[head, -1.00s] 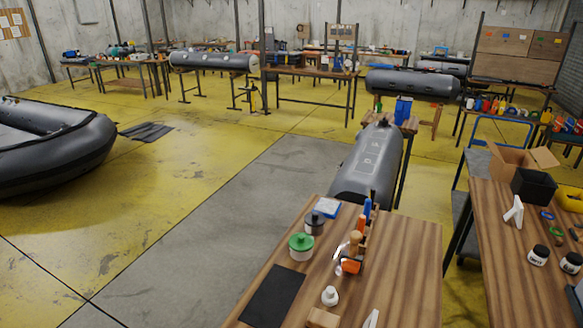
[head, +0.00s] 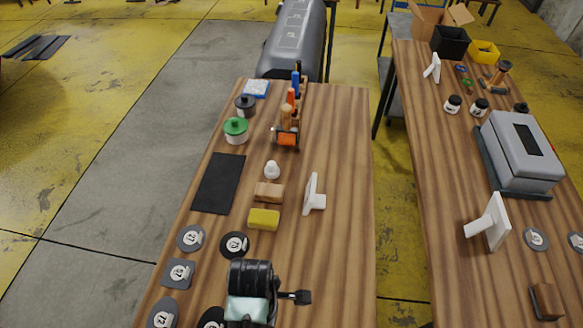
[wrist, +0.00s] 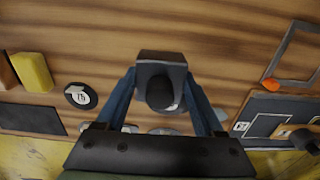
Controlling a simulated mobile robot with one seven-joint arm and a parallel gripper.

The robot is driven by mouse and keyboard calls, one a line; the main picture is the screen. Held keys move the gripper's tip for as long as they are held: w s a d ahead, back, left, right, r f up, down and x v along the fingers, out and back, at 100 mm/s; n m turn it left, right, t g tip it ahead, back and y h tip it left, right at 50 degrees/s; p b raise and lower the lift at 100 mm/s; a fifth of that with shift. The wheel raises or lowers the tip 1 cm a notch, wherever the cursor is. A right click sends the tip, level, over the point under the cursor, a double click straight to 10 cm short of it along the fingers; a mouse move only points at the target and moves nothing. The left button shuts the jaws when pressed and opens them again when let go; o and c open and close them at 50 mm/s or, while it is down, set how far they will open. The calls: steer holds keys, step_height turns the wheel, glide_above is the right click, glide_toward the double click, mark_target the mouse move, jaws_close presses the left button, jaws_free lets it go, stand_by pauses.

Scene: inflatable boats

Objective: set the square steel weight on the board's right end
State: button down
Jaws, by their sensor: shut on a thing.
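In the wrist view my gripper (wrist: 164,92) has its two blue fingers closed on a dark grey square block with a rounded dark knob, the square steel weight (wrist: 162,60). The weight shows over the wooden table, and its height above the wood is hard to tell. In the head view my wrist hides the fingers and the held weight. I cannot pick out the board with certainty. A dark panel with pale outlines (wrist: 266,124) lies to the right in the wrist view.
A round black weight (head: 235,245), a yellow block (head: 264,219), a wooden block (head: 269,193) and a black mat (head: 218,184) lie ahead. More labelled weights (head: 179,273) line the left edge. A white stand (head: 314,196) is further right. The table's right strip is bare.

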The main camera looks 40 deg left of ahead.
steer(key=w+d+r+m, duration=0.3)
steer(key=w+d+m, duration=0.3)
steer(key=d+m, duration=0.3)
steer(key=w+d+r+m+b, duration=0.1)
steer(key=w+d+r+m, duration=0.2)
steer(key=m, duration=1.2)
steer(key=w+d, duration=0.3)
steer(key=d, duration=0.3)
steer(key=shift+w, duration=0.25)
steer(key=shift+a, duration=0.1)
